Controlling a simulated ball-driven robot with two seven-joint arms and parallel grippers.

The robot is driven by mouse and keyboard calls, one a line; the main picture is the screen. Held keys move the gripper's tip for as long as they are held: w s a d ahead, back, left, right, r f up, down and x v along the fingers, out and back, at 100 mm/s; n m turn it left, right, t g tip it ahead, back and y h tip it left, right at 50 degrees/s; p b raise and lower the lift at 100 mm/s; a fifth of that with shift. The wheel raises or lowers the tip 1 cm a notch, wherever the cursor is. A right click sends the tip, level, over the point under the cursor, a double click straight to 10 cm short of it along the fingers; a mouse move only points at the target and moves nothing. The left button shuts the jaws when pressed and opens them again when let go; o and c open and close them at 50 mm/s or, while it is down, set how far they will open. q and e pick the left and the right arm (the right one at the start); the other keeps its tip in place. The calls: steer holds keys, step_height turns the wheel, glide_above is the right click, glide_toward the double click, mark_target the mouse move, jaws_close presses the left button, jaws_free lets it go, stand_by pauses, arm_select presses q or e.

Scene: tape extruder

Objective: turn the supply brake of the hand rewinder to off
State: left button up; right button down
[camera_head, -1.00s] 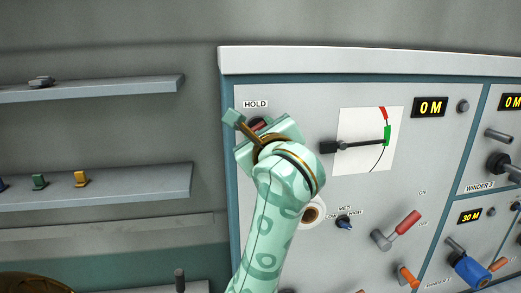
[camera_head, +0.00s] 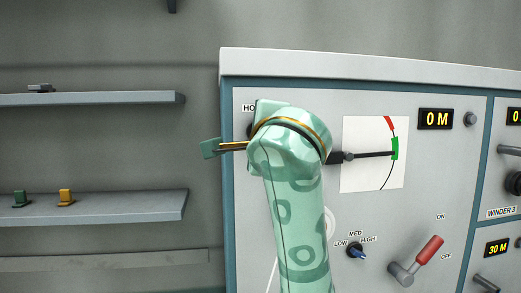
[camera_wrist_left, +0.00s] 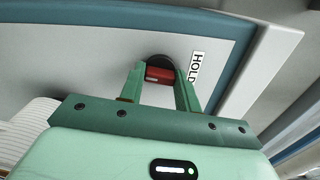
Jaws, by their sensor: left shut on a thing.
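In the left wrist view, a red bar-shaped knob (camera_wrist_left: 158,76) sits on a dark round base in the pale panel (camera_wrist_left: 105,45), beside a HOLD label (camera_wrist_left: 197,68). The fingers of my left gripper (camera_wrist_left: 160,66) are shut on this knob, one on each side. In the head view my left gripper's green hand (camera_head: 270,107) is at the panel's upper left; my wrist hides the knob and part of the HOLD label (camera_head: 248,107). No lettering naming the supply brake or hand rewinder is readable. My right gripper is not in view.
Right of my arm are a gauge (camera_head: 372,153), a 0 M display (camera_head: 436,119), a LOW/MED/HIGH selector (camera_head: 356,251) and a red-handled ON/OFF lever (camera_head: 429,250). Shelves (camera_head: 95,208) with small clips are at left. Open space lies between shelves and panel.

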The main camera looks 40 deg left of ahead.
arm_select(q)
steer(key=shift+n+b, duration=0.65)
steer(key=shift+n, duration=0.05)
steer(key=o, duration=1)
steer(key=shift+w, duration=0.1)
steer(key=v, duration=1.6)
steer(key=shift+d, duration=0.15)
